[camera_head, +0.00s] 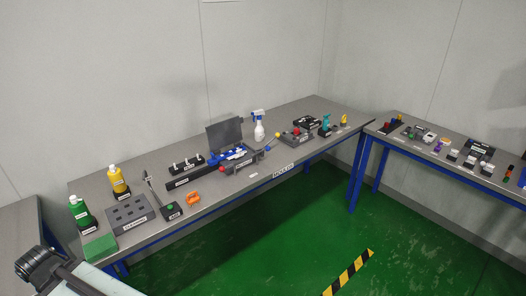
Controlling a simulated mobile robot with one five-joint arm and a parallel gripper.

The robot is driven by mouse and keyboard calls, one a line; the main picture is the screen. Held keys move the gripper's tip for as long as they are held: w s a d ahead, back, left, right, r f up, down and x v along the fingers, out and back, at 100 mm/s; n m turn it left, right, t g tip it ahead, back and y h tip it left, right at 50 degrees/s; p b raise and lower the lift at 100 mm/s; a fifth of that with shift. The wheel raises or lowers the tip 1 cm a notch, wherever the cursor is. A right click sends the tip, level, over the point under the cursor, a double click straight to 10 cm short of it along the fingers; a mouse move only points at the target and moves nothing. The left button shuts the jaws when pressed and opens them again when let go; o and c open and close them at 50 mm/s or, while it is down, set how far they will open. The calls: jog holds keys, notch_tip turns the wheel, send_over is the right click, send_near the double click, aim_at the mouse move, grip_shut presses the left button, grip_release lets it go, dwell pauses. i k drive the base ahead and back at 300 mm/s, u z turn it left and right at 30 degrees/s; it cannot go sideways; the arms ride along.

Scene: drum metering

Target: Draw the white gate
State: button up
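I cannot make out a white gate for sure; labels are too small to read. On the long grey bench (150,160), a black block with small white-topped pegs (187,163) stands left of centre. Beside it is a device with blue parts (232,154), a red ball, a grey front box (243,163) and a raised dark panel (225,133). A dark ribbed part of my own body shows at the lower left. No gripper fingers can be made out, and nothing on the bench is being touched.
A second bench (440,160) at right holds small items. The green floor (290,230) is open, with a striped strip (350,273).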

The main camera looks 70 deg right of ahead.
aim_at(239, 153)
jog(key=z, duration=0.55)
jog(key=i, duration=1)
jog(key=u, duration=0.1)
